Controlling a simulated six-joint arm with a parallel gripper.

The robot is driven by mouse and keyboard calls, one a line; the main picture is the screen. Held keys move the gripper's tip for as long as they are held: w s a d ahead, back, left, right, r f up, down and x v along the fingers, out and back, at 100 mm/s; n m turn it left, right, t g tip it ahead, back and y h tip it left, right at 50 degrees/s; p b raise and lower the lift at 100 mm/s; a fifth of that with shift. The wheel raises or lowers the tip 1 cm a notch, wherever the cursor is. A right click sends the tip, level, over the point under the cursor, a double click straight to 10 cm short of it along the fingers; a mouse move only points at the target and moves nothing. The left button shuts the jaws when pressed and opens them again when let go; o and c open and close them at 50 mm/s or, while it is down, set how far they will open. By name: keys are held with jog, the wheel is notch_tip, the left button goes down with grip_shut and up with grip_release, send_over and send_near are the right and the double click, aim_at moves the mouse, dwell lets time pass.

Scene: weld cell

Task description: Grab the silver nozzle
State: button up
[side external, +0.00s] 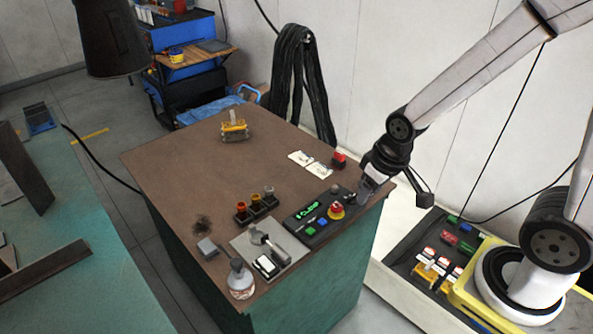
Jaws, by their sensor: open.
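A small black rack (258,210) stands on the brown table, holding two orange-red nozzles and one silver-grey nozzle (269,191). The silver nozzle stands upright at the right end of the rack. My gripper (366,190) is open, above the table's right edge. It is apart from the silver nozzle and well to its right, beyond the control box. Nothing shows between its fingers, though they are small and dark here.
A control box (319,217) with a green display and red knob lies between the rack and my gripper. A grey plate with a device (268,250), a bottle (240,280) and a yellow item (234,127) share the table (200,165). Its middle is clear.

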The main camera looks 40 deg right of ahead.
jog(key=w+f, duration=0.4)
jog(key=w, duration=1.1)
jog(key=m+t, duration=0.1)
jog(key=t, duration=0.1)
send_over(270, 189)
jog(key=s, duration=0.2)
notch_tip(270, 189, down, 9)
jog(key=shift+s+a, duration=0.1)
jog(key=shift+a, duration=0.1)
jog(key=shift+f, duration=0.1)
jog(key=shift+x, duration=1.2)
jog(key=shift+d+f, duration=0.1)
jog(key=shift+x, duration=2.5)
jog(key=shift+s+d, duration=0.1)
jog(key=shift+s, duration=0.05)
grip_shut()
